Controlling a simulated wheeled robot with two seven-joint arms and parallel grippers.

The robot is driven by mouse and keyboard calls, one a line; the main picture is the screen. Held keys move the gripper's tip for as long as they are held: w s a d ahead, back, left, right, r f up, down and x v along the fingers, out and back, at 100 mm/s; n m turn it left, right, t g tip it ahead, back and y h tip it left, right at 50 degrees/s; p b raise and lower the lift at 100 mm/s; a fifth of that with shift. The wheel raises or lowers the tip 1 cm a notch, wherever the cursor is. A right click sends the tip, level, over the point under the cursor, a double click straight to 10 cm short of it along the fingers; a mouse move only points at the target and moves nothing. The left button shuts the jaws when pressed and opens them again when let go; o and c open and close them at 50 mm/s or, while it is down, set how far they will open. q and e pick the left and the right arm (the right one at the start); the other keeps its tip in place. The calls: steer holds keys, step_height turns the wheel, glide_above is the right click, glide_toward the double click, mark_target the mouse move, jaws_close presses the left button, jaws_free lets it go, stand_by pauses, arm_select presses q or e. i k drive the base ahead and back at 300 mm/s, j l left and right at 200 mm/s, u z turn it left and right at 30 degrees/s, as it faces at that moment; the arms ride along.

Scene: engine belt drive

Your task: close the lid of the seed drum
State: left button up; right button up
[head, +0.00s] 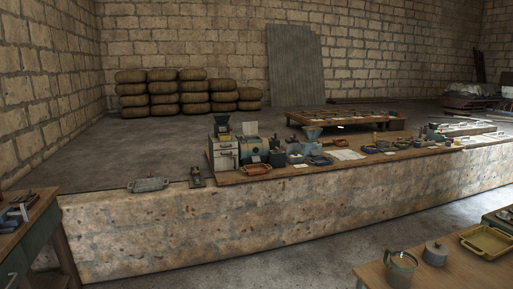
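I cannot tell for sure which thing is the seed drum. Neither of my grippers is in view.
A stone wall (280,220) fronts the raised floor. Many small items line the wooden bench (290,171) on its edge. Stacked brown sacks (160,94) and a corrugated sheet (294,65) stand behind. Tables occupy the lower left and right corners. The concrete floor (290,262) between is clear.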

mark_target(248, 127)
steer(key=i+j+u, duration=0.2)
steer(key=i, duration=0.6)
steer(key=i+l+u, duration=0.2)
steer(key=i, duration=0.55)
steer(key=i+l+u, duration=0.2)
steer(key=i, duration=0.6)
steer(key=i+z, duration=0.35)
steer(key=i, duration=0.2)
steer(key=i+z, duration=0.3)
steer(key=i, duration=0.25)
steer(key=i+j+z, duration=0.35)
steer(key=i, duration=0.2)
